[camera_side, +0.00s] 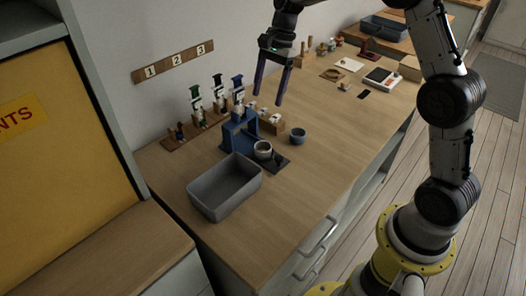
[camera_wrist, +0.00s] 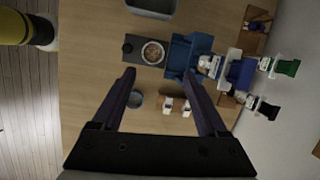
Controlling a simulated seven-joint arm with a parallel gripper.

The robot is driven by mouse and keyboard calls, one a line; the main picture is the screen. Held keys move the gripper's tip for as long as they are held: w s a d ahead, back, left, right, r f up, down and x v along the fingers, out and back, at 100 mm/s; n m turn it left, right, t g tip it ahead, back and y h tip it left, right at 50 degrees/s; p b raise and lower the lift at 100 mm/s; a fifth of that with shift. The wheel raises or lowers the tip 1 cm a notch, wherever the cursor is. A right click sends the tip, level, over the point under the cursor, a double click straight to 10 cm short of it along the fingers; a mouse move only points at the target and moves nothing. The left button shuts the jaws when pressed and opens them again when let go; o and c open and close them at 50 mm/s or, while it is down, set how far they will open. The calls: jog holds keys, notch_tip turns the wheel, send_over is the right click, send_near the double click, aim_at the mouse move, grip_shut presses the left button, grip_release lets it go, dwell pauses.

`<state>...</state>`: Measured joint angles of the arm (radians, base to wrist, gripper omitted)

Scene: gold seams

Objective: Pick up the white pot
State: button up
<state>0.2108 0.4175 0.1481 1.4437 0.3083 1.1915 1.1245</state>
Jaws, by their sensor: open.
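The white pot (camera_side: 263,150) is a small round vessel on a dark base plate beside a blue stand (camera_side: 238,132). From above, in the wrist view, the white pot (camera_wrist: 152,53) shows a pale rim and speckled brownish inside. My gripper (camera_side: 268,99) is open and empty, high above the table, with its fingers pointing down. In the wrist view, the gap between the fingertips (camera_wrist: 159,73) appears just below the pot, and nothing is between them. The fingers are apart from everything.
A grey bin (camera_side: 225,187) stands in front of the blue stand. A small blue cup (camera_side: 298,136) is right of the pot. Racks with green, blue and white-topped items stand along the wall. A scale (camera_side: 381,77) lies farther back. The table's front right is clear.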

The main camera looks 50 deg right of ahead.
send_over(264, 142)
notch_tip(264, 142, down, 10)
jog(key=shift+s+x, duration=0.25)
jog(key=shift+x, duration=0.75)
jog(key=shift+s+x, duration=0.2)
jog(key=shift+x, duration=0.8)
jog(key=shift+s+x, duration=0.25)
jog(key=shift+x, duration=0.75)
jog(key=shift+d+f, duration=0.1)
jog(key=shift+d, duration=0.1)
jog(key=shift+c, duration=0.2)
grip_shut()
